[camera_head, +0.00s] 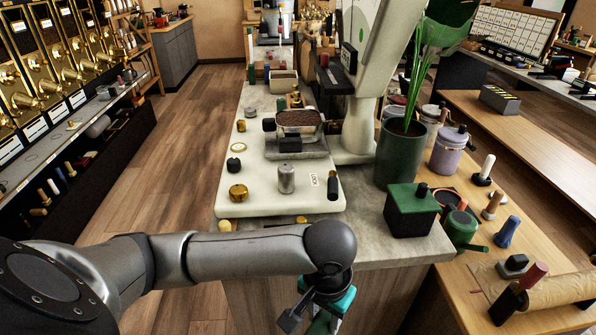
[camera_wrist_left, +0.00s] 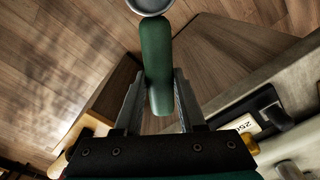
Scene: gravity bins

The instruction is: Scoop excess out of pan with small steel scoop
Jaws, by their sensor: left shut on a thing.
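The pan (camera_head: 299,118) is a shallow metal dish filled with dark brown coffee beans, resting on the scale on the counter in the head view. My left gripper (camera_head: 328,298) hangs below and nearer than the front edge of the counter, well short of the pan. In the left wrist view my left gripper (camera_wrist_left: 157,90) is shut on the green handle of the small steel scoop (camera_wrist_left: 151,5). Only part of the scoop's round steel bowl shows at the top edge there, and its contents cannot be seen. My right gripper is in neither view.
A steel weight (camera_head: 286,179), a brass weight (camera_head: 238,192) and a black cylinder (camera_head: 333,186) stand on the scale's cream base (camera_head: 262,208). A tall plant pot (camera_head: 400,152) and a green-topped box (camera_head: 411,209) stand right of it. Wooden floor (camera_head: 185,115) lies open at left.

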